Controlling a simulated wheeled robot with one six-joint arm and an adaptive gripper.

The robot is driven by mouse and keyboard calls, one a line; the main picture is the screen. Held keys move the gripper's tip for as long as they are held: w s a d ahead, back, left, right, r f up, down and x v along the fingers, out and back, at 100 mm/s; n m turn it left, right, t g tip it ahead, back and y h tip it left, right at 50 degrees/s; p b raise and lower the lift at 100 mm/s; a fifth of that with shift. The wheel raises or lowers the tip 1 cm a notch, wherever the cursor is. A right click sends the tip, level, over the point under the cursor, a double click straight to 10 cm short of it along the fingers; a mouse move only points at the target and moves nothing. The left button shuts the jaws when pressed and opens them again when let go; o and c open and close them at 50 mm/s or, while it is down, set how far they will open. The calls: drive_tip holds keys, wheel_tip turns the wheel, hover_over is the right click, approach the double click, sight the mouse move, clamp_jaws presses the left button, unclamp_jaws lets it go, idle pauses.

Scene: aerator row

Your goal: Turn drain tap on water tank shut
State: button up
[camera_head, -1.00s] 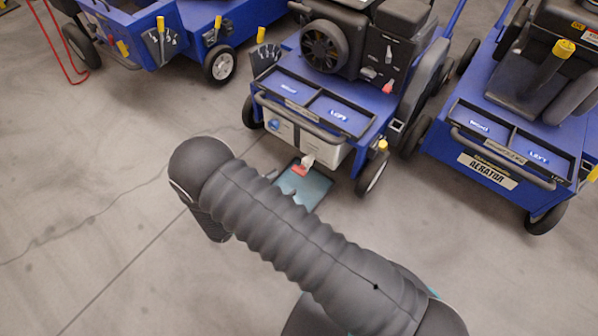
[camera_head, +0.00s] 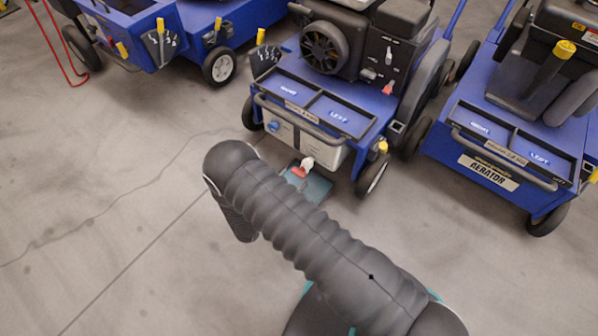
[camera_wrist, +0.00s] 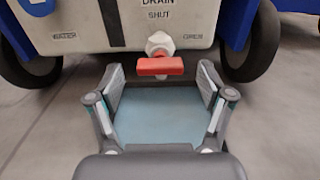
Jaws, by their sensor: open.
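The drain tap is a white fitting with a red bar handle (camera_wrist: 159,66). It sits low on the front of the pale water tank (camera_wrist: 85,28), with the words DRAIN and SHUT above it and OPEN to its right. The red handle lies crosswise, about level, in the wrist view. My gripper (camera_wrist: 160,80) is open and empty, its two fingers spread either side of the handle and just short of it. In the head view the tap (camera_head: 302,168) shows beyond my arm under the middle machine, and the gripper is hidden behind my arm.
A teal mat or tray (camera_wrist: 160,118) lies on the floor below the tap. The tank is under a blue aerator (camera_head: 335,100), with black wheels (camera_head: 372,176) beside it. Another aerator (camera_head: 500,150) stands to the right. The floor at left is clear.

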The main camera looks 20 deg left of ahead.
sight(297, 175)
drive_tip(key=shift+x, duration=1.75)
drive_tip(key=c, duration=1.2)
